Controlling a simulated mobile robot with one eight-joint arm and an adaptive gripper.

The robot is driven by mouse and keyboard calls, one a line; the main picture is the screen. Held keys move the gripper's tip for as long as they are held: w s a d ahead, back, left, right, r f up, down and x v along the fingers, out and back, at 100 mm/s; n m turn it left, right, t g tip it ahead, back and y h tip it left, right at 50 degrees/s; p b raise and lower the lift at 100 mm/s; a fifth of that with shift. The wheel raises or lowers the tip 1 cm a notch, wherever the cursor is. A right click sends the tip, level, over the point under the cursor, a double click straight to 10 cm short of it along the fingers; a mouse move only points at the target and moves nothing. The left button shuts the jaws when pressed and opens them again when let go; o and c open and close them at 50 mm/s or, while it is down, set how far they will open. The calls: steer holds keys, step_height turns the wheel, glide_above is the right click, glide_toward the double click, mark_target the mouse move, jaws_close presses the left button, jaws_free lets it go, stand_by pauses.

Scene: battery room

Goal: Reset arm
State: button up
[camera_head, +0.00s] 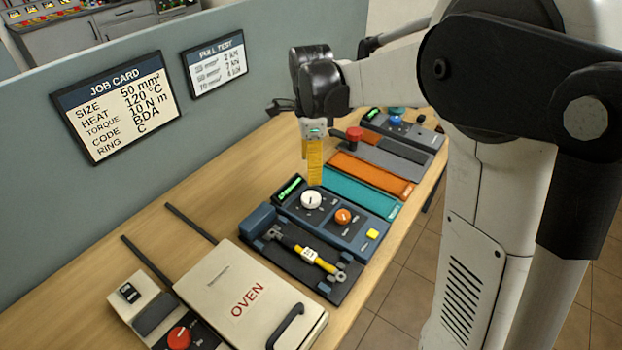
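My arm comes in from the right, and its dark wrist (318,80) hangs over the middle of the bench. My gripper (312,175) points down above the back of the blue-grey panel (325,222). Yellow parts show at its lower end, and I cannot tell whether they are fingers or something held. The opening between the fingertips cannot be made out. A fixture (300,268) in front of the panel holds a yellow and black cable piece (312,257) with metal lugs at its ends.
A beige oven (235,280) with a black handle and a red-knob unit (155,312) stand front left. Teal (358,195) and orange (372,174) trays and a device with a blue knob (405,128) lie farther back. A partition (130,190) carries a job card (118,105).

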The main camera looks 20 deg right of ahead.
steer(key=shift+r, duration=0.35)
steer(key=s+r+n+t, duration=0.2)
steer(key=s+n+t, duration=0.1)
steer(key=s+n, duration=0.7)
steer(key=s+r+n+t, duration=0.2)
steer(key=s+n+t, duration=0.2)
steer(key=s+n, duration=0.5)
steer(key=shift+s+r+n, duration=0.3)
steer(key=shift+s+n, duration=0.1)
steer(key=shift+s, duration=0.1)
